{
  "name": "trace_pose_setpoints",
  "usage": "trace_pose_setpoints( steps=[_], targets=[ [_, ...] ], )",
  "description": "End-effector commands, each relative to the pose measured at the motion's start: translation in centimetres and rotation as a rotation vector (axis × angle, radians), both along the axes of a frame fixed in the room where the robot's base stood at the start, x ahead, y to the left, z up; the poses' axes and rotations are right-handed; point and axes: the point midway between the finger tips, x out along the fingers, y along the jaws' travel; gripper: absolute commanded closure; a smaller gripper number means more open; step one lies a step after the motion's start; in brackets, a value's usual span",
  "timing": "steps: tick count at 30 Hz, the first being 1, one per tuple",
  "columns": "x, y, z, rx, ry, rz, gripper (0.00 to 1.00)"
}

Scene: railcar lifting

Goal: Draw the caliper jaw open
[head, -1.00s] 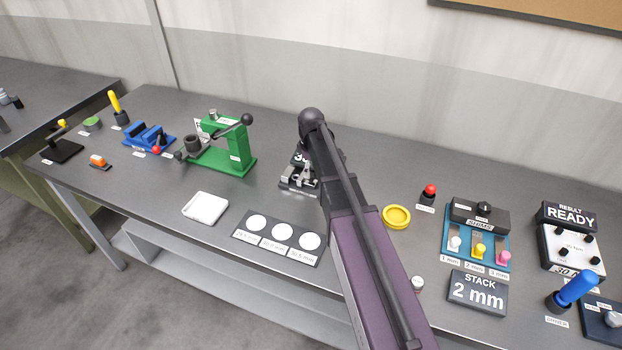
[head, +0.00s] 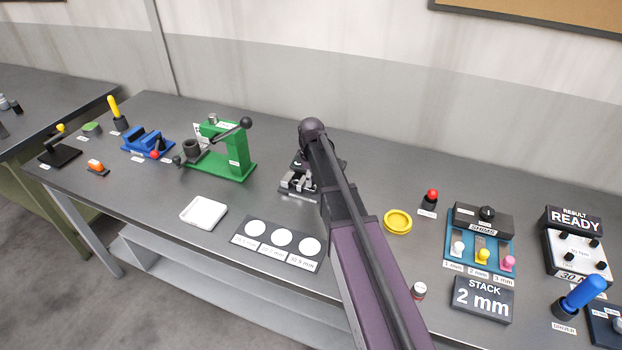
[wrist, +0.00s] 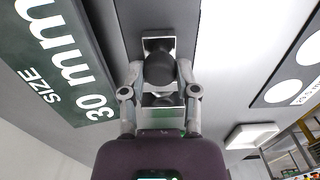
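The caliper (head: 298,182) is a small grey metal device on the bench in the head view, partly hidden behind my arm. In the wrist view, a dark round knob (wrist: 160,70) lies between the two fingers of my gripper (wrist: 160,76). One fingertip is close on each side of the knob. I cannot tell whether they press on it. A grey metal block shows behind the knob. A dark green sign reading "30 mm SIZE" (wrist: 65,62) stands to the left in the wrist view. My gripper is hidden by my arm in the head view.
A green press (head: 230,150) and a white tray (head: 204,212) are left of the caliper. A dark plate with three white discs (head: 277,244) lies in front. A yellow dish (head: 398,221) and a red button (head: 431,195) are to the right.

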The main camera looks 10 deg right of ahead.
Motion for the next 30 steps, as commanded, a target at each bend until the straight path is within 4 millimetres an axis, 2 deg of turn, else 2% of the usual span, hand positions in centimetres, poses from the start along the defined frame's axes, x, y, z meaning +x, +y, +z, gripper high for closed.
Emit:
trace_pose_setpoints(
  steps=[7, 15, 23, 24, 27, 30],
  targets=[
    [-0.2, -0.2, 0.0, 0.001, 0.001, 0.000, 1.00],
    [-1.8, -2.4, 0.0, 0.001, 0.001, -0.001, 1.00],
    [-1.9, -2.6, -0.1, -0.003, 0.004, -0.001, 1.00],
    [-1.9, -2.6, -0.1, -0.004, 0.005, -0.001, 0.57],
    [-1.9, -2.6, -0.1, -0.003, 0.004, -0.001, 0.27],
    [-1.8, -2.6, 0.0, -0.002, 0.004, 0.000, 0.25]
  ],
)
